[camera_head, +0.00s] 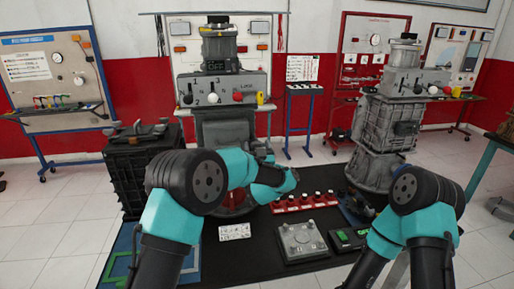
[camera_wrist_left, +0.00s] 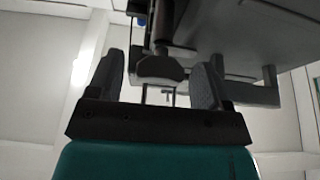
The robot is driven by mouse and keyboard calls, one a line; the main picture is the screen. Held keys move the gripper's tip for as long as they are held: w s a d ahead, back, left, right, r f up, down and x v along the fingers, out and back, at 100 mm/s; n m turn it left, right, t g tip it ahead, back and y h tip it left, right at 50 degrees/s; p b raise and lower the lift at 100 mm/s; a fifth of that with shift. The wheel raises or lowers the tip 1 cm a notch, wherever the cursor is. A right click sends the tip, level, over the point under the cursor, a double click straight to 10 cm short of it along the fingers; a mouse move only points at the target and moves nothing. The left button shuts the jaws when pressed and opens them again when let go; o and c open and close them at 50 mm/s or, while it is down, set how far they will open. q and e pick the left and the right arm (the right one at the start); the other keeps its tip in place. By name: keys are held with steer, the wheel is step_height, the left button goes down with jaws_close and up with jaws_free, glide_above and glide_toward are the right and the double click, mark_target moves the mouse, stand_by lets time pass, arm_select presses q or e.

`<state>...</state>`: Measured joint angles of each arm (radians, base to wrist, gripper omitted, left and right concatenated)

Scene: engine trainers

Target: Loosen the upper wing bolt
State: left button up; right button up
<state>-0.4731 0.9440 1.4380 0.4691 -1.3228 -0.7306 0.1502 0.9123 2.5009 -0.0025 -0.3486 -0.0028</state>
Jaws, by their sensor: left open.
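The middle engine trainer (camera_head: 225,128) stands behind my left arm, with a grey panel of knobs (camera_head: 225,90) on its upper part. My left gripper (camera_wrist_left: 158,75) shows in the left wrist view with its two grey fingers spread apart. A grey flared piece (camera_wrist_left: 162,70), which looks like a wing bolt, lies between the fingers in that picture, with a gap on both sides. I cannot tell how far it is from the fingertips. In the head view the left forearm reaches toward the middle trainer, and I cannot make out any wing bolt there. My right gripper does not show.
A second engine trainer (camera_head: 382,155) stands at the right behind my right arm. A black box (camera_head: 140,172) stands left of the middle trainer. On the dark mat lie red blocks (camera_head: 304,201), a grey plate (camera_head: 300,241) and a white card (camera_head: 234,231).

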arm_select(q)
steer(key=c, duration=0.9)
steer(key=shift+n, duration=0.4)
steer(key=n+y, duration=0.1)
steer(key=n, duration=0.1)
steer(key=n+g+y, duration=0.1)
steer(key=n+y, duration=0.1)
steer(key=n, duration=0.1)
steer(key=shift+d+n, duration=0.1)
steer(key=shift+n, duration=0.2)
steer(key=n+g+y, duration=0.1)
steer(key=n, duration=0.2)
steer(key=n+g+y, duration=0.1)
steer(key=n, duration=0.2)
steer(key=shift+r, duration=0.15)
steer(key=n+g+y, duration=0.1)
steer(key=n+g, duration=0.1)
steer(key=n, duration=0.3)
steer(key=shift+w+n, duration=0.1)
steer(key=shift+n, duration=0.2)
steer(key=shift+d+n+g, duration=0.1)
steer(key=shift+n+g, duration=0.9)
steer(key=shift+n, duration=1.2)
